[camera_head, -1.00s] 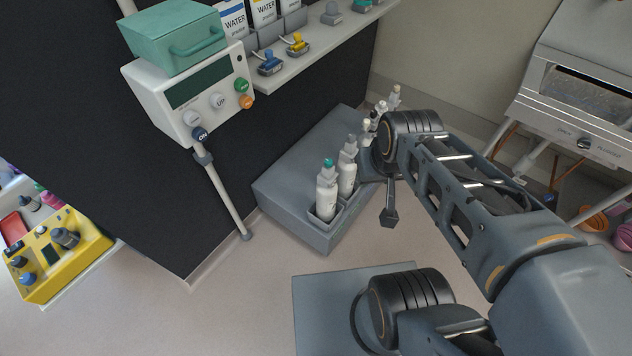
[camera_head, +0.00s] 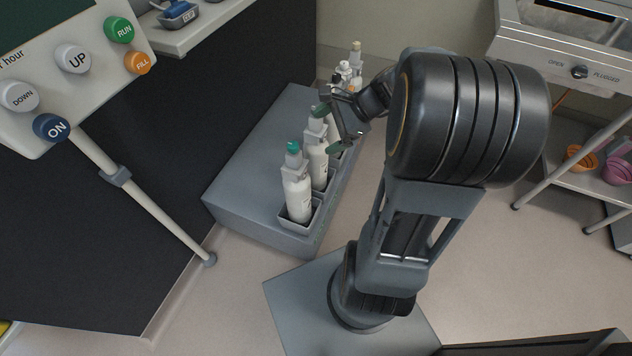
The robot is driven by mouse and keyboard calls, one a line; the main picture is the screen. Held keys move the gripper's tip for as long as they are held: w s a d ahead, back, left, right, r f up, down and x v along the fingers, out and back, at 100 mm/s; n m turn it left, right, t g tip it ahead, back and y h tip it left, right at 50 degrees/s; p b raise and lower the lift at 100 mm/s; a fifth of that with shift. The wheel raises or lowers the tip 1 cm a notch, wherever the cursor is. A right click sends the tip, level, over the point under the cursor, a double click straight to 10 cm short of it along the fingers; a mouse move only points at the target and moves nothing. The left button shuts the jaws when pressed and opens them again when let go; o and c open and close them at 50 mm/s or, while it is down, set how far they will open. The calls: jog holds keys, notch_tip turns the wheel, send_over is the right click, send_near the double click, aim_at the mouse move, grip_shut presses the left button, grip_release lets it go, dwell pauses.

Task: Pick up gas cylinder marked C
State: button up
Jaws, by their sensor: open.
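Several white gas cylinders stand upright in a row of grey holders on a grey plinth. The nearest cylinder (camera_head: 297,192) has a teal top. A third is mostly hidden behind my gripper, and more cylinders (camera_head: 355,62) show at the far end. The letters on them are too small to read, so I cannot tell which is marked C. My gripper (camera_head: 328,128) is open and empty, its green-tipped fingers around or just above the upper part of the second or third cylinder; contact is unclear.
The grey plinth (camera_head: 250,150) stands against a dark panel. A pump with buttons (camera_head: 78,60) on a pole (camera_head: 150,205) is at left. A metal trolley (camera_head: 555,55) with orange and pink bowls is at right.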

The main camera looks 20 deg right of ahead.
aim_at(326, 135)
jog(key=w+d+f+m+t+y+b, duration=0.1)
jog(key=w+d+f+m+t+b, duration=0.35)
jog(key=d+f+m+b, duration=0.4)
jog(key=shift+m+t, duration=0.45)
jog(key=shift+t, duration=0.3)
jog(key=w+f, duration=0.1)
jog(key=w+a+f, duration=0.1)
jog(key=w+f, duration=0.1)
jog(key=w+f+b, duration=0.1)
jog(key=shift+w+a+f, duration=0.2)
jog(key=shift+a+f, duration=0.1)
jog(key=shift+f, duration=0.05)
jog(key=shift+b+x, duration=1.45)
jog(key=shift+x, duration=1.3)
jog(key=shift+w+a, duration=0.3)
jog(key=shift+a, duration=0.1)
jog(key=shift+r, duration=0.1)
jog(key=shift+c, duration=0.2)
grip_shut()
jog(key=shift+r, duration=0.15)
